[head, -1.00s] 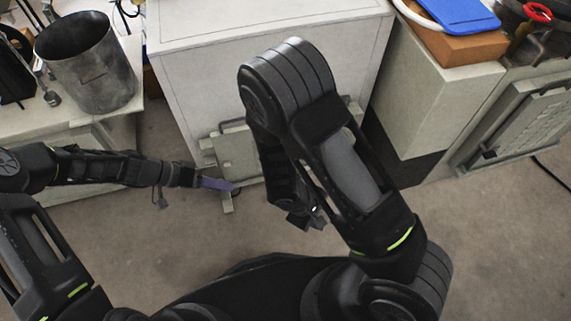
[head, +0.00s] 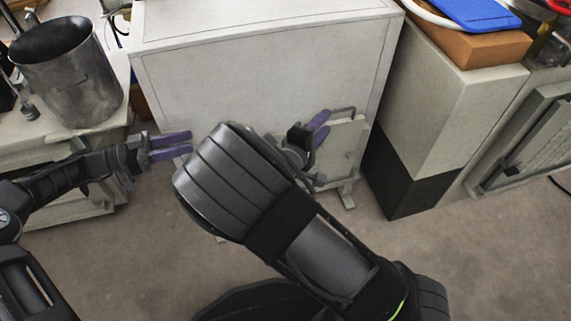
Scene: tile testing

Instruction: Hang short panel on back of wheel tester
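A pale grey-green panel (head: 346,148) stands upright against the lower front face of a large white cabinet (head: 265,55), which I take to be the wheel tester. A bar shows at the panel's upper right and a foot at its lower right. My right arm hides its left and middle, so I cannot tell how it is attached. My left gripper (head: 171,146) is open and empty, its two purple fingers apart, left of the panel before the cabinet's left side. My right gripper (head: 319,129) has its purple fingers apart beside the panel's upper part, with nothing visible between them.
A metal pot (head: 68,75) stands on the bench at left. At right are a grey block with a dark base (head: 407,178), a brown box (head: 465,45) with a blue item (head: 476,14), and another panel (head: 535,140). The floor (head: 130,255) is clear.

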